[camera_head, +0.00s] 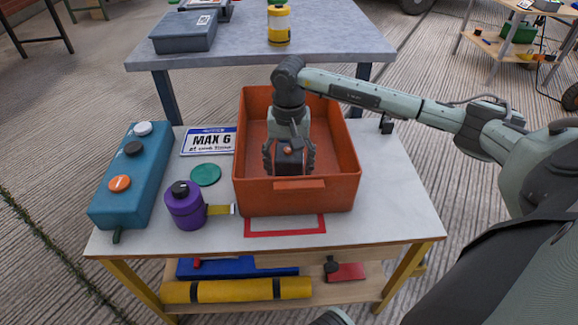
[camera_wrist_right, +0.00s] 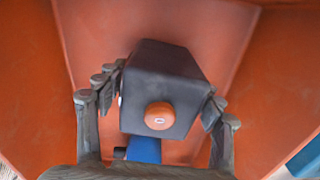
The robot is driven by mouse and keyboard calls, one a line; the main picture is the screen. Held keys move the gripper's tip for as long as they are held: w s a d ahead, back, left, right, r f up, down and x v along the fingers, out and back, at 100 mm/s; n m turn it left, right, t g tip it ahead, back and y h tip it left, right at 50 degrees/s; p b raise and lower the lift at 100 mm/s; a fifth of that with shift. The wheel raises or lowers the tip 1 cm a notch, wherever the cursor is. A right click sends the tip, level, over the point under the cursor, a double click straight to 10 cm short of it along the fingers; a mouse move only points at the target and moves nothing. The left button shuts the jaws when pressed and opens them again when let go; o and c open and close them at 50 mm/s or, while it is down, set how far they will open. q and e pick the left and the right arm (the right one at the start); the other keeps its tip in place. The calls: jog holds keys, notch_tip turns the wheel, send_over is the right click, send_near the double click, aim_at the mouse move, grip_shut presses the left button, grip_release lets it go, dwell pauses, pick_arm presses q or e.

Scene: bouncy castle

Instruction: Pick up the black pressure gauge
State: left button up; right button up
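A black box-shaped thing with a round orange part on its face, apparently the black pressure gauge (camera_head: 289,160), is inside the orange crate (camera_head: 298,197). It also shows large in the right wrist view (camera_wrist_right: 167,85), turned slightly. My right gripper (camera_head: 288,157) points down into the crate, with its fingers on both sides of the gauge. In the wrist view the finger pads of this gripper (camera_wrist_right: 163,105) appear to touch both sides. Whether the gauge is clear of the crate floor cannot be told. A blue piece (camera_wrist_right: 144,149) shows below it. My left gripper is not in view.
The crate walls surround my right gripper. On the white table (camera_head: 395,205) to the left are a teal box (camera_head: 130,180), a purple canister (camera_head: 184,207), a green disc (camera_head: 206,175) and a licence plate (camera_head: 208,141). The tabletop right of the crate is mostly clear.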

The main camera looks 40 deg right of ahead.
jog(key=c, duration=1.2)
jog(key=shift+r, duration=0.15)
